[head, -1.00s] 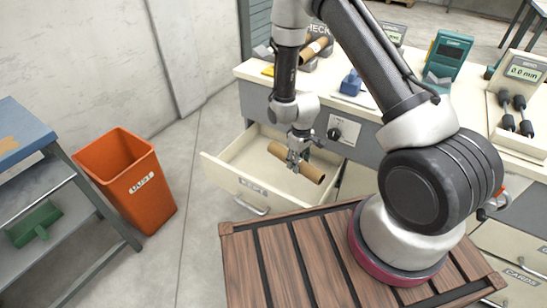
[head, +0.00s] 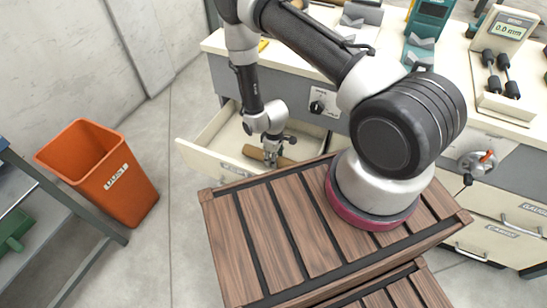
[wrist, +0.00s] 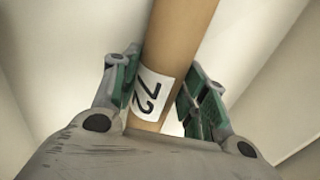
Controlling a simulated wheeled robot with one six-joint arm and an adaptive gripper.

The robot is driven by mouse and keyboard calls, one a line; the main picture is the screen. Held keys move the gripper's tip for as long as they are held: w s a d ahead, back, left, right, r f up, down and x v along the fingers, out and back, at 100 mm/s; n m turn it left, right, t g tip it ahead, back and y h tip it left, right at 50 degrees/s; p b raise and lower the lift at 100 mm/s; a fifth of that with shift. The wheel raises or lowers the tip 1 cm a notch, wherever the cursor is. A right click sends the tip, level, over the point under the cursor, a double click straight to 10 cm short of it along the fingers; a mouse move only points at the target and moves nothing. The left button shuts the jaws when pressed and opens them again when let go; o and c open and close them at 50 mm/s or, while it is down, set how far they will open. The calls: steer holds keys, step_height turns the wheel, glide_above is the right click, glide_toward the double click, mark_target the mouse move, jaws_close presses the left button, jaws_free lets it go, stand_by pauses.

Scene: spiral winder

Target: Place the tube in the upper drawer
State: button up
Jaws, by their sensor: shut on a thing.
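The brown cardboard tube (head: 258,152) is in my gripper (head: 271,160), low inside the open upper drawer (head: 197,157) of the workbench. In the wrist view the tube (wrist: 182,35) runs between the two green-padded fingers of my gripper (wrist: 160,92), with a white label reading 72 on it. The pale drawer walls (wrist: 275,65) show on both sides of it. My gripper is shut on the tube near its middle. The head view does not show clearly whether the tube touches the drawer floor.
An orange bin (head: 100,175) stands on the floor to the left. A wooden-slatted top (head: 285,225) is close in front of the drawer.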

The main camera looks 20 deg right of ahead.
steer(key=shift+f, duration=0.15)
steer(key=o, duration=1)
steer(key=shift+o, duration=0.2)
